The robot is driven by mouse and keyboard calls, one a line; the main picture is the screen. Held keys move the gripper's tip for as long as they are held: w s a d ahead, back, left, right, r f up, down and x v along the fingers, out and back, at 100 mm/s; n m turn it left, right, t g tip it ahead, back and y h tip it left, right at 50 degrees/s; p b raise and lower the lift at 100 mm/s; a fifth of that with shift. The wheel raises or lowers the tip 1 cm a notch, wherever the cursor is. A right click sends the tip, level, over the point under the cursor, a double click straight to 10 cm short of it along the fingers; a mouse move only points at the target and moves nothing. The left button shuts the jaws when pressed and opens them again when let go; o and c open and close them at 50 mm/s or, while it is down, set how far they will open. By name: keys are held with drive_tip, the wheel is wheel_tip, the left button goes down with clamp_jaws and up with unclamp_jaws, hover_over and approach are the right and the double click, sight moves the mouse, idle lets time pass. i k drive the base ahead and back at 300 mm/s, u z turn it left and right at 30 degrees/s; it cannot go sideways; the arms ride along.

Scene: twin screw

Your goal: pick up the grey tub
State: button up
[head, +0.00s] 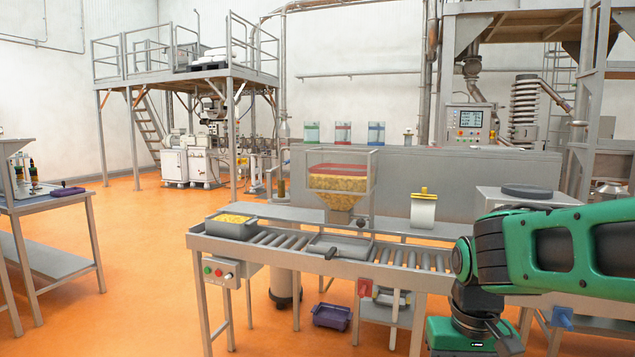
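The grey tub (230,226) stands upright on the left end of the roller conveyor (387,252) in the head view. It is a rectangular open tub filled with yellow material. My green and black arm reaches in from the right edge and bends down at the lower right. Its end runs out of the bottom of the picture, so my gripper's fingers are not visible. The visible part of my arm is well to the right of the tub and apart from it. Nothing touches the tub from above.
A clear hopper of yellow material (338,180) stands over a shallow grey tray (340,246), right of the tub. A control box with buttons (221,272) hangs below the conveyor's left end. A purple crate (332,317) is on the floor. A workbench (55,201) stands left, with open floor between.

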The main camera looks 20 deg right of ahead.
sight(229, 225)
drive_tip(key=u, duration=0.3)
drive_tip(key=i, duration=0.75)
drive_tip(key=u, duration=0.6)
drive_tip(key=i, duration=1.2)
drive_tip(key=z, duration=0.25)
drive_tip(key=i, duration=1.05)
drive_tip(key=z, duration=0.55)
drive_tip(key=i, duration=0.5)
drive_tip(key=u, duration=0.05)
